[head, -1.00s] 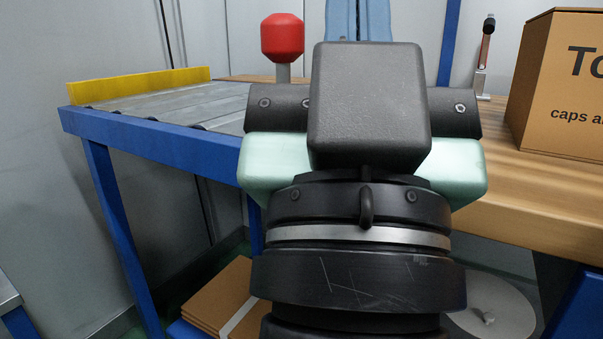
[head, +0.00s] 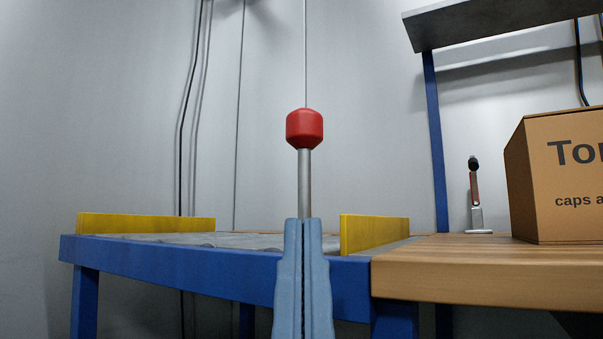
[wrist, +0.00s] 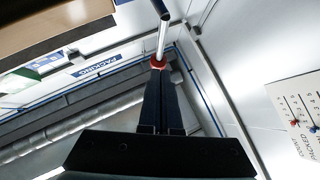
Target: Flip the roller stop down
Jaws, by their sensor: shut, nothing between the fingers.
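The roller stop is a grey metal rod topped by a red knob (head: 305,129). It stands upright at the front of the roller table in the head view. My gripper (head: 306,220) points up with its light blue fingers together, nothing between them. The fingertips are below the knob in the picture and cover the rod's lower part and its foot. In the wrist view the shut gripper (wrist: 159,72) points up the picture, its tips overlapping the red knob (wrist: 158,64), with the rod (wrist: 162,38) running to the top edge. I cannot tell whether they touch.
The roller table's blue frame (head: 170,258) carries yellow rails (head: 145,224) on the left and right. A wooden bench (head: 480,270) joins it at right, with a cardboard box (head: 555,190) and a small upright clamp-like tool (head: 475,200). Above the rollers it is clear.

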